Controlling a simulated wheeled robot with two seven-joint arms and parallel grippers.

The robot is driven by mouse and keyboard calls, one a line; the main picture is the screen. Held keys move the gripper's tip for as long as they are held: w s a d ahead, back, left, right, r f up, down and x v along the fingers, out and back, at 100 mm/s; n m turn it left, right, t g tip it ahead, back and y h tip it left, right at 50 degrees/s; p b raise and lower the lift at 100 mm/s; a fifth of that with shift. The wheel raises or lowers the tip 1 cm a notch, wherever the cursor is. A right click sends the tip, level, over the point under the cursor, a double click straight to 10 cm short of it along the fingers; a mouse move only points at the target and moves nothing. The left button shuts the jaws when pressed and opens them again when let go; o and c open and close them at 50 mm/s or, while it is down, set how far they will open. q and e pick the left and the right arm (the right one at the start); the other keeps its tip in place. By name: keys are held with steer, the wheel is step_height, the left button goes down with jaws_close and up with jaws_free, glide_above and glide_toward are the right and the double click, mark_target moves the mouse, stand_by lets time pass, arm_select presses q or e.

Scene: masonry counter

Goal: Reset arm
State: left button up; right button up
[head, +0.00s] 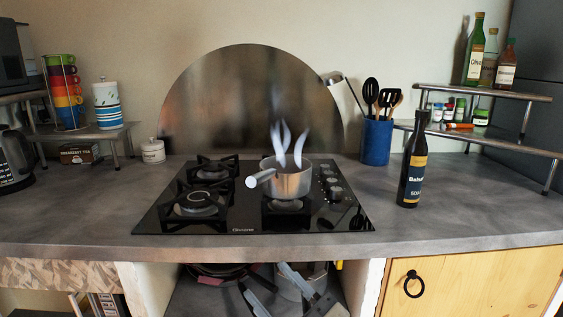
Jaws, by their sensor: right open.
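My right gripper (264,278) shows at the bottom middle of the head view, low in front of the open shelf space under the counter. Its two grey fingers are spread apart, and I see nothing between them. It is below the countertop's front edge and clear of the things on top. My left gripper is not in view.
A steaming saucepan (292,181) stands on the black gas hob (244,218). A dark balsamic bottle (412,165) stands right of the hob, near a blue utensil pot (376,142). Pans (205,270) sit under the counter (90,212). The counter's front left is clear.

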steer(key=s+d+f+m+g+h, duration=0.2)
steer(key=s+d+f+m+h, duration=0.3)
steer(key=f, duration=0.6)
steer(key=s+d+f+m+g+h, duration=0.3)
steer(key=s+d+f+m+h, duration=0.2)
steer(key=s+d+f+h, duration=0.3)
step_height(320, 180, down, 3)
steer(key=shift+s+d+f+m, duration=0.2)
steer(key=shift+s+d+m, duration=0.2)
steer(key=shift+s+d, duration=0.65)
steer(key=shift+s+a, duration=0.15)
steer(key=shift+a, duration=0.05)
